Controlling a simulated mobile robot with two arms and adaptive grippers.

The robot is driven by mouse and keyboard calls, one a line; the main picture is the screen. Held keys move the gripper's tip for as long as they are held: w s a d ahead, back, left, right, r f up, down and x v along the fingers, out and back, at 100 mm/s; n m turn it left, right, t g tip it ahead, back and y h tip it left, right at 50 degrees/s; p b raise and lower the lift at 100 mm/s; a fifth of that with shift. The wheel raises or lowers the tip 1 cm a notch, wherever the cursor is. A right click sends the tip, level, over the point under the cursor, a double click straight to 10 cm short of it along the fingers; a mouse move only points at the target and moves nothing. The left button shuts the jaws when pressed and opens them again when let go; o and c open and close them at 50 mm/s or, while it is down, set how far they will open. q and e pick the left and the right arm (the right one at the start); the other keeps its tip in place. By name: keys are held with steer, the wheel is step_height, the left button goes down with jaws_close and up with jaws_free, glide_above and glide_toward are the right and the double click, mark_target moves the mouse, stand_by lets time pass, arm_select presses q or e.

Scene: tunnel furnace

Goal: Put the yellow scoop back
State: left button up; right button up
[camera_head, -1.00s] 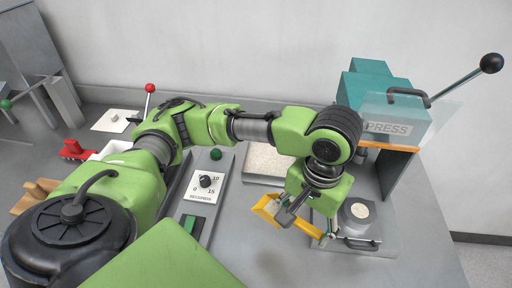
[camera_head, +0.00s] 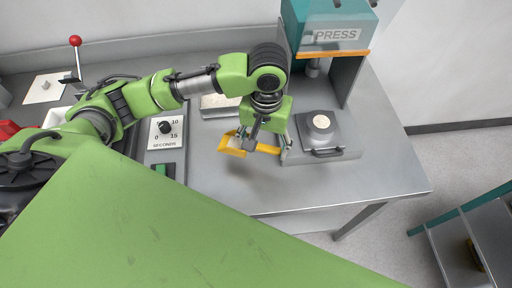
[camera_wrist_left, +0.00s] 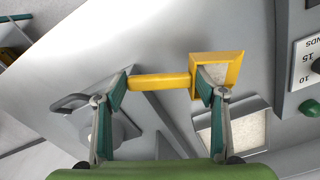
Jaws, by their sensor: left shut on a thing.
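The yellow scoop (camera_head: 234,146) is in my left gripper (camera_head: 259,142), above the grey bench (camera_head: 300,190). In the left wrist view the scoop's handle (camera_wrist_left: 160,82) runs crosswise between the two fingertips of the left gripper (camera_wrist_left: 160,90). The gripper is shut on it, with the fingers wide apart. The scoop's square pan (camera_wrist_left: 232,56) sticks out past one finger. I cannot tell whether anything is in the pan. My right gripper is in neither view.
A shallow tray with a pale fill (camera_head: 222,105) lies behind the scoop. A teal press (camera_head: 333,30) stands at the back, with a grey block with a round top (camera_head: 321,128) before it. A timer panel (camera_head: 167,131) is left. The bench's front right is clear.

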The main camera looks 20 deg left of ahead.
mark_target(259, 145)
arm_select(q)
steer(key=shift+w+a+f, duration=0.25)
steer(key=shift+a+f, duration=0.2)
steer(key=shift+f, duration=0.15)
steer(key=shift+w+a+f, duration=0.25)
steer(key=shift+a+f, duration=0.2)
steer(key=shift+f, duration=0.15)
steer(key=f, duration=0.1)
steer(key=f+p, duration=0.1)
steer(key=f, duration=0.1)
steer(key=shift+w+a, duration=0.1)
steer(key=shift+a, duration=0.25)
steer(key=shift+f, duration=0.45)
steer(key=o, duration=0.8)
steer(key=shift+f, duration=0.15)
step_height(259, 145, up, 12)
steer(key=b, duration=0.1)
steer(key=shift+r, duration=0.2)
steer(key=shift+d, duration=0.1)
